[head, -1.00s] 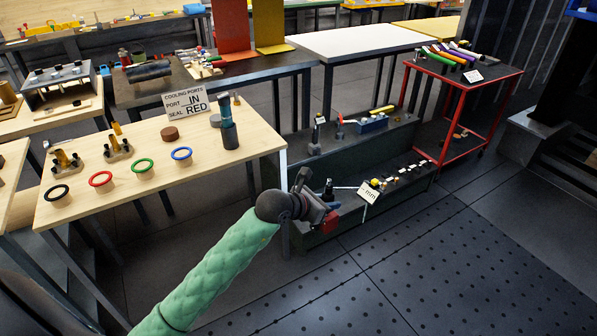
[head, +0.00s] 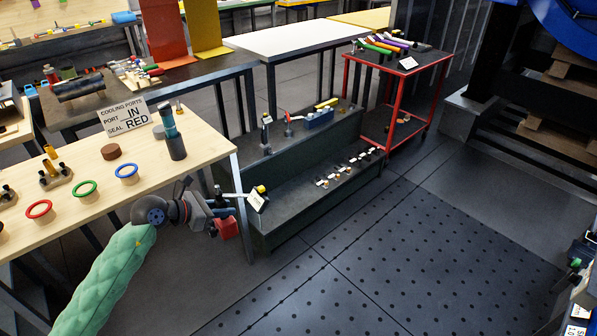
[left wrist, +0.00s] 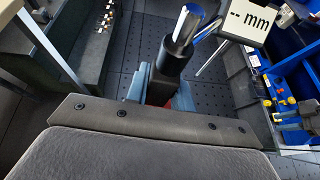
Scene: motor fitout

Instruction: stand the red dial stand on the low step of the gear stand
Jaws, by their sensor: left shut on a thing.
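The red dial stand has a red base (head: 228,227), a dark post, a silver arm and a white "mm" card (head: 257,200). My left gripper (head: 213,212) is shut on it and holds it in the air, left of the gear stand's near end. In the left wrist view the stand's dark post (left wrist: 172,58) rises between the fingers (left wrist: 158,92), with the "-- mm" card (left wrist: 248,24) at upper right; the red base is mostly hidden. The gear stand is a dark two-level bench with a low step (head: 290,200) in front. My right gripper is not in view.
Several small parts (head: 345,170) lie along the middle and far end of the low step; its near part looks bare. The upper step carries a blue block (head: 319,118) and other tools. A wooden table (head: 190,175) stands close left. A red cart (head: 398,95) stands beyond.

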